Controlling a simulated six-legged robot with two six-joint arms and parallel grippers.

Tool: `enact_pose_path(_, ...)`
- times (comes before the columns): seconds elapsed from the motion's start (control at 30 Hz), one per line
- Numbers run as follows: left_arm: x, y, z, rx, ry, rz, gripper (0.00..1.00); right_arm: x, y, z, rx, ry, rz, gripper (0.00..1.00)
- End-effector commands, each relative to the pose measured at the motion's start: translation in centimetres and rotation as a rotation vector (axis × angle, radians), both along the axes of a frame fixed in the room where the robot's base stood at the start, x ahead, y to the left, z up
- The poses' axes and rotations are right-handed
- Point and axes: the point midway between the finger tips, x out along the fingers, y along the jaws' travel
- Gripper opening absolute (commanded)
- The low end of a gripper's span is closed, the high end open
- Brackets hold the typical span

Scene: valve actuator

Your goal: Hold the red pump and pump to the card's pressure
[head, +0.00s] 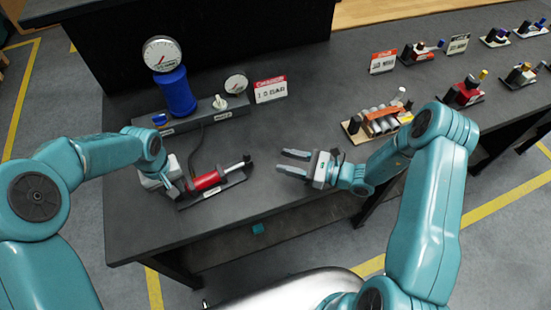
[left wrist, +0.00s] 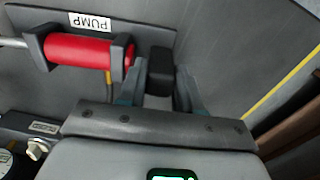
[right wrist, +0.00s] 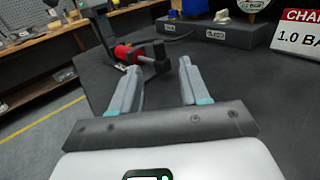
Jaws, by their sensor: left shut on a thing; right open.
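The red pump (head: 207,181) lies on its black base on the dark bench, labelled PUMP in the left wrist view (left wrist: 80,48). My left gripper (head: 178,185) is shut on the black end block (left wrist: 160,72) at the pump's left end. The pump's rod and black handle (head: 246,160) point right. My right gripper (head: 281,162) is open and empty, right of the handle and apart from it. In the right wrist view, the handle (right wrist: 158,50) shows beyond the fingers. The red-and-white card (head: 270,90) reads 1.0 BAR. A large gauge (head: 162,54) tops a blue cylinder (head: 177,93).
A grey manifold (head: 190,116) behind the pump carries a small gauge (head: 236,84) and a white knob (head: 220,103). A dark hose runs from it toward the pump. A rack of cylinders (head: 380,122) stands right. The bench between handle and card is clear.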

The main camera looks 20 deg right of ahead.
Motion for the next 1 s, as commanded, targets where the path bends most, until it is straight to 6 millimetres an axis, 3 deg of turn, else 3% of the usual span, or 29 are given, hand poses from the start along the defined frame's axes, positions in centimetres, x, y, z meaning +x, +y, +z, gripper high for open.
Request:
enact_pose_path(0.1, -0.1, 0.1, -0.3, 0.002, 0.005, 0.000, 0.00, 0.0, 0.0, 0.0, 0.000, 0.000, 0.000, 0.45)
enact_pose_path(0.23, -0.1, 0.1, -0.3, 0.002, 0.005, 0.000, 0.00, -0.8, -1.3, -0.5, -0.001, 0.002, -0.006, 0.03)
enact_pose_path(0.27, -0.1, 0.1, -0.3, 0.002, 0.005, 0.000, 0.00, -1.3, -2.0, -0.7, -0.002, 0.003, -0.008, 0.00)
enact_pose_path(0.4, -0.1, 0.1, -0.2, 0.001, 0.004, 0.000, 0.00, -3.4, -4.2, -1.4, -0.001, 0.003, -0.003, 0.00)
enact_pose_path(0.53, -0.1, 0.1, -0.2, 0.001, 0.004, 0.000, 0.00, -3.5, -3.9, -1.5, -0.001, 0.002, 0.005, 0.00)
enact_pose_path(1.0, -0.1, 0.1, -0.2, 0.001, 0.003, 0.000, 0.00, 2.1, 3.7, -1.5, -0.002, 0.001, 0.008, 0.00)
